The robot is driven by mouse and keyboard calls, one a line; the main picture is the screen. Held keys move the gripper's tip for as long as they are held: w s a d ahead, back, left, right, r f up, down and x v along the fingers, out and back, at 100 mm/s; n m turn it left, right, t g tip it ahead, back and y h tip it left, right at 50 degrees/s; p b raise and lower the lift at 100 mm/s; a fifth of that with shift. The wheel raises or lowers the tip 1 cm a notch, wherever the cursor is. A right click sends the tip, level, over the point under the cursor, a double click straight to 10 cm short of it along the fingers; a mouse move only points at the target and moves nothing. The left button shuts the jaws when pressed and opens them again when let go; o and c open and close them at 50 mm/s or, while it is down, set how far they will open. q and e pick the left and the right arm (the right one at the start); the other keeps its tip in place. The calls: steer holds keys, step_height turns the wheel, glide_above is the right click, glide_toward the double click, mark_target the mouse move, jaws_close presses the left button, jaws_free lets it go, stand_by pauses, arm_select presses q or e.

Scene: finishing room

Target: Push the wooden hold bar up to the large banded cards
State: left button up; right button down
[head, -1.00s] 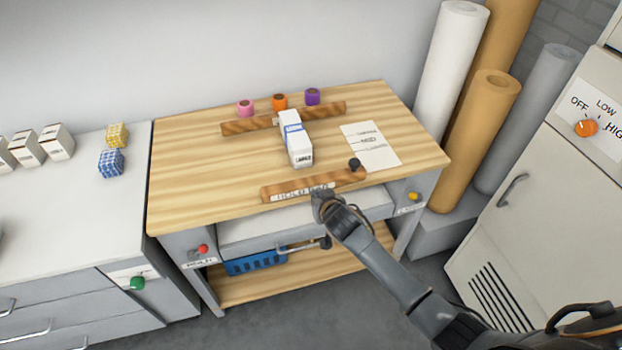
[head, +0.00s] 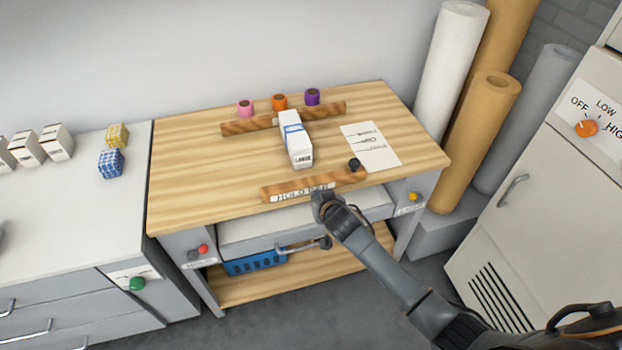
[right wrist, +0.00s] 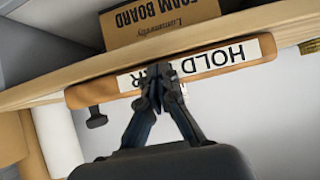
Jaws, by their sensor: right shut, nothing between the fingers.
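The wooden hold bar (head: 334,181) lies near the front edge of the bench top, with a white "HOLD BAR" label on its front face and a black knob at its right end. The large banded cards (head: 298,148) are a white stack with a blue band, behind the bar; a strip of bare wood separates them. My right gripper (head: 322,197) is shut and empty at the bar's front face. In the right wrist view its fingertips (right wrist: 160,75) overlap the bar's label (right wrist: 215,60); I cannot tell whether they touch. My left gripper is not in view.
A second wooden bar (head: 237,127) lies behind the cards, with pink, orange and purple rolls (head: 279,101) beyond. A white paper sheet (head: 378,150) lies right of the cards. A side counter (head: 60,210) stands left, and tall rolls (head: 450,70) and a cabinet (head: 530,220) stand right.

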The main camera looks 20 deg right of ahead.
mark_target(310, 176)
steer(key=shift+w+b, duration=0.8)
steer(key=shift+w, duration=1.3)
steer(key=shift+w+a+b, duration=0.15)
steer(key=shift+w+b, duration=1)
steer(key=shift+w, duration=1)
steer(key=shift+w+b, duration=0.6)
steer(key=shift+w, duration=0.15)
steer(key=shift+s+r+p, duration=0.5)
steer(key=shift+p, duration=0.45)
steer(key=p+v, duration=0.4)
steer(key=p, duration=0.1)
steer(key=shift+s, duration=0.4)
steer(key=shift+f, duration=0.1)
